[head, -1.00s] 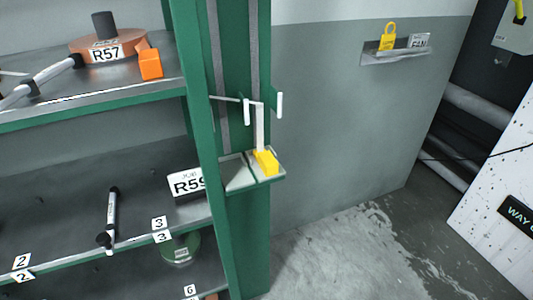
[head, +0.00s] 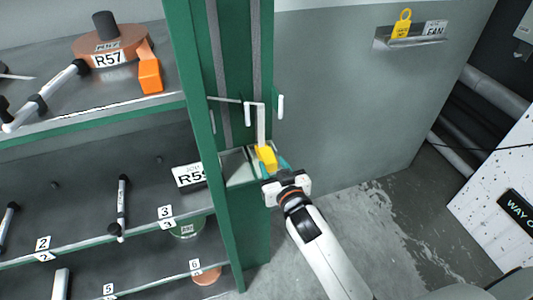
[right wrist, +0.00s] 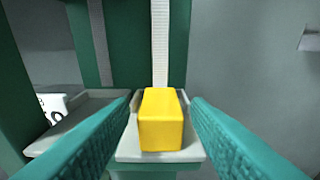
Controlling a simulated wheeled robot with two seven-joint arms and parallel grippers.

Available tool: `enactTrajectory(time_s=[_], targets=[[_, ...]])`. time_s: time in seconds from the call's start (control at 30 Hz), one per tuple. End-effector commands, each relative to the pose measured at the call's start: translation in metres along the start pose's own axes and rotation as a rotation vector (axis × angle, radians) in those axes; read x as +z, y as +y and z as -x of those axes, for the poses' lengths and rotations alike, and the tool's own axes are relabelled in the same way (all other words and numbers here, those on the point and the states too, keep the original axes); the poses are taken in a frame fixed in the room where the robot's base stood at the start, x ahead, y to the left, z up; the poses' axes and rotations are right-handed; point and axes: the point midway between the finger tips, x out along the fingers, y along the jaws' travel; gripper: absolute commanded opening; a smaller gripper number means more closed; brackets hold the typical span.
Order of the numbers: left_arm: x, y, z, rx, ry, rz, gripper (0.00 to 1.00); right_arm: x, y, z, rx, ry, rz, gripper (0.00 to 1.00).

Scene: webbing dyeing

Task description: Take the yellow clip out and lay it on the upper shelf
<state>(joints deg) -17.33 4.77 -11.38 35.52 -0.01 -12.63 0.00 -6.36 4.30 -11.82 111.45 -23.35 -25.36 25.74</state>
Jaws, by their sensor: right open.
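The yellow clip (head: 266,157) is a small block in a small grey tray (head: 238,166) on the green post, at the lower end of a white strip (head: 261,122). In the right wrist view the clip (right wrist: 161,120) stands between the two teal fingers of my right gripper (right wrist: 161,104). The fingers are apart, with gaps on both sides of the clip. In the head view my right gripper (head: 273,168) is at the tray, partly hiding it. The upper shelf (head: 115,107) is at the upper left. My left gripper is not in view.
The upper shelf holds a copper-coloured spool tagged R57 (head: 109,59), an orange clip (head: 150,75) and a white-and-black rod (head: 45,95). The green post (head: 193,90) stands between shelf and tray. A wall ledge (head: 408,43) holds a yellow padlock (head: 401,26).

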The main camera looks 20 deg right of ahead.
Motion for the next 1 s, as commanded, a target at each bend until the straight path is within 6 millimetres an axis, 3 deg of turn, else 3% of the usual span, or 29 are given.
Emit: enactTrajectory(time_s=[0.6, 0.93, 1.0], targets=[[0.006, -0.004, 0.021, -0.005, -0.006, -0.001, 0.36, -0.004, -0.001, -0.065, 0.0, 0.0, -0.001, 0.44], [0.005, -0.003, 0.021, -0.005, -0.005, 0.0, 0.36, -0.006, -0.001, -0.071, 0.001, 0.001, 0.0, 0.44], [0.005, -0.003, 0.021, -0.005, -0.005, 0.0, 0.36, -0.006, -0.001, -0.071, 0.001, 0.001, 0.0, 0.32]])
